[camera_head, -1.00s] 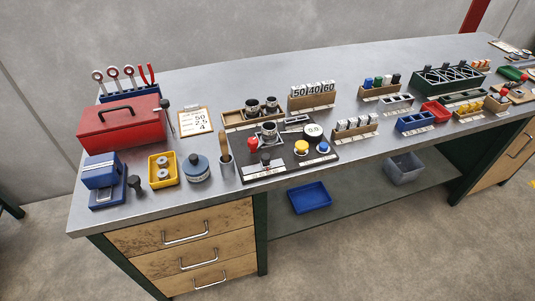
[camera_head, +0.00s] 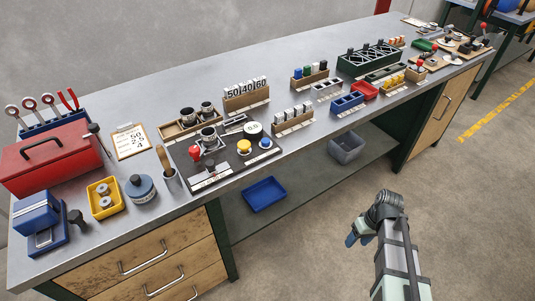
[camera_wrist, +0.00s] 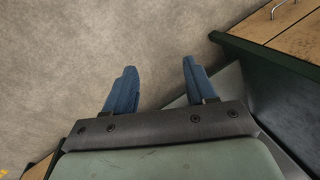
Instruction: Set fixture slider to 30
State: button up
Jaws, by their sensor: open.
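The black fixture panel (camera_head: 228,168) lies on the bench near its front edge, left of the middle in the head view. It carries a red knob (camera_head: 195,153), a yellow button (camera_head: 244,146), a blue button (camera_head: 265,143) and a white round dial (camera_head: 253,129). A dark knob stands on a pale scale strip at the panel's front left and may be the slider (camera_head: 210,166); its reading is too small to tell. My gripper (camera_head: 357,234) is in front of the bench, well away from the panel. In the wrist view my gripper (camera_wrist: 153,88) is open and empty above the floor.
A cup with a wooden-handled tool (camera_head: 170,178) stands just left of the panel. Number blocks (camera_head: 246,90) stand behind it, and a rack of white-topped pieces (camera_head: 293,119) is to its right. A clipboard (camera_head: 130,141) lies behind left. Open floor surrounds my gripper.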

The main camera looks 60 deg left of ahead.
jog(key=s+a+r+n+y, duration=0.1)
jog(key=s+a+r+n, duration=0.3)
jog(key=a+r, duration=0.8)
notch_tip(320, 180, up, 28)
jog(key=n+y, duration=0.2)
jog(key=n, duration=0.7)
send_over(210, 162)
jog(key=w+d, duration=0.4)
jog(key=x, duration=1.3)
jog(key=shift+s+d+f, duration=0.1)
jog(key=shift+s+f, duration=0.2)
jog(key=shift+f, duration=0.05)
jog(key=shift+c, duration=0.3)
grip_shut()
